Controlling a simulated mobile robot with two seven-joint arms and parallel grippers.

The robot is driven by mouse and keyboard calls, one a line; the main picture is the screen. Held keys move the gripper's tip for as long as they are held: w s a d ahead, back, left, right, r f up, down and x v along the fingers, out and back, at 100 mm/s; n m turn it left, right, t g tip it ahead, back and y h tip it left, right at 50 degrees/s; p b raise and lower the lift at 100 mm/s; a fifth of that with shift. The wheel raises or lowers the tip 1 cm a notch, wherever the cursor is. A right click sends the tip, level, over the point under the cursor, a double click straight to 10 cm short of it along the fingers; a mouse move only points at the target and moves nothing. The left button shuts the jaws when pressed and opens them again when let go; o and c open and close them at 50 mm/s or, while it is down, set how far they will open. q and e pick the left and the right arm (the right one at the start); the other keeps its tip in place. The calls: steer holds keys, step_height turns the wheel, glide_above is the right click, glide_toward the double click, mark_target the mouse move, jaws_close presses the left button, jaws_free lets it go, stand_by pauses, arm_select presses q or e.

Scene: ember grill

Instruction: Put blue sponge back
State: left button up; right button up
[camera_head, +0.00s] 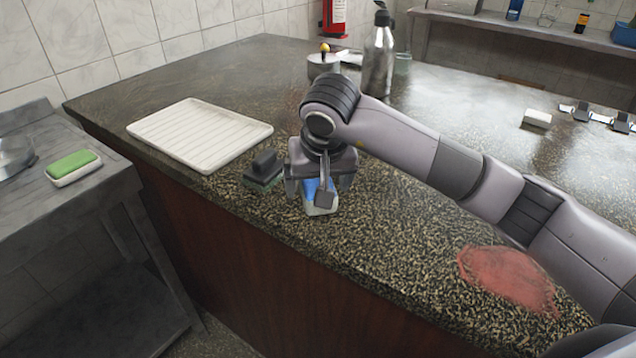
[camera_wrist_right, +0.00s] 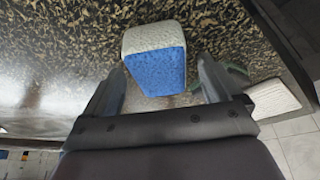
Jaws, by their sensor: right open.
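The blue sponge (camera_head: 311,187), with a white layer, rests on the speckled counter under my right gripper (camera_head: 318,194). In the right wrist view the sponge (camera_wrist_right: 158,68) shows its blue face and pale white top side. It lies between the two fingers of my right gripper (camera_wrist_right: 163,92), with a visible gap on its right and a narrower one on its left. The fingers are open around it. In the head view the gripper hides part of the sponge. My left gripper is in neither view.
A dark-handled scrubber (camera_head: 263,168) sits just left of my gripper. Behind it lies a white ribbed tray (camera_head: 143,130). A green sponge (camera_head: 72,164) rests in a white dish on the left side table (camera_head: 105,192).

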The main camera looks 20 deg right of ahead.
steer(key=v, duration=1.1)
